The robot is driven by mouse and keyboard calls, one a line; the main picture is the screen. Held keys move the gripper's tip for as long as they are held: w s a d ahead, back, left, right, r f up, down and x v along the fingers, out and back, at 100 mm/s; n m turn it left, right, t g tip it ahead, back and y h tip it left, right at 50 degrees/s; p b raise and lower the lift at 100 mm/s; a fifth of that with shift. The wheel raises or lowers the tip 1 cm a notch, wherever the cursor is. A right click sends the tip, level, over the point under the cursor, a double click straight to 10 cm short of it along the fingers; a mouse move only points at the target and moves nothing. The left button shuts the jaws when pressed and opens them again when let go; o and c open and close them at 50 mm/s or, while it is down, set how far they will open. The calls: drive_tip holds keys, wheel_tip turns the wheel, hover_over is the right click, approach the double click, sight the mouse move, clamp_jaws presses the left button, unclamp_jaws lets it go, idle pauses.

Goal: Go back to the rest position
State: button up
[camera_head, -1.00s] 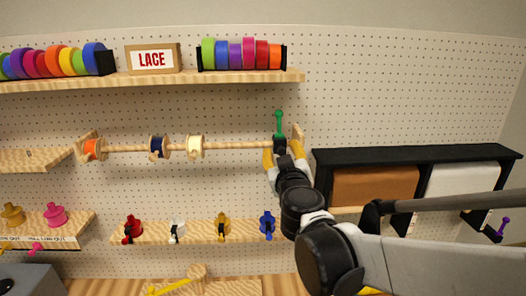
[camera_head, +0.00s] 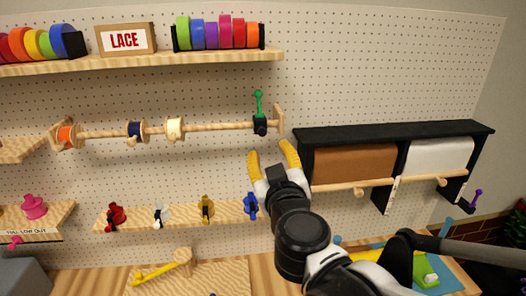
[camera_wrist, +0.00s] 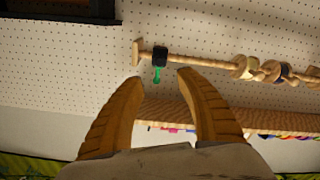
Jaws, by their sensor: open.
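My gripper (camera_head: 272,162) is open and empty, its two yellow fingers spread in front of the pegboard. In the head view it is below the right end of the spool rod (camera_head: 205,129) and apart from it. A black clamp with a green handle (camera_head: 260,115) sits at that end of the rod, the handle pointing up. In the wrist view the open fingers (camera_wrist: 155,90) have nothing between them, and the green-handled clamp (camera_wrist: 159,58) shows beyond the fingertips.
Orange, navy and cream spools (camera_head: 175,128) hang on the rod. Below is a shelf (camera_head: 180,217) with several coloured holders. A black rack (camera_head: 390,135) with brown and white paper rolls is at right, close to my arm. Ribbon rolls (camera_head: 218,33) and a LACE box (camera_head: 126,39) stand above.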

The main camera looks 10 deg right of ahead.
drive_tip(key=shift+s, duration=0.2)
drive_tip(key=s+d+f+m+g+h+b, duration=0.25)
drive_tip(key=d+f+b, duration=0.4)
drive_tip(key=f, duration=0.45)
drive_tip(key=s+d+f+m+g+h+b, duration=0.1)
drive_tip(key=s+d+f+g+b, duration=0.3)
drive_tip(key=f+b, duration=0.6)
drive_tip(key=s+a+f+g+y+b, duration=0.1)
drive_tip(key=s+f+b, duration=0.4)
drive_tip(key=f, duration=0.6)
drive_tip(key=s+a+f+g+y+b, duration=0.2)
drive_tip(key=s+f+b, duration=0.3)
drive_tip(key=f, duration=0.7)
drive_tip(key=shift+f+g+y, duration=0.3)
drive_tip(key=shift+g+y, duration=0.25)
drive_tip(key=shift+g, duration=0.2)
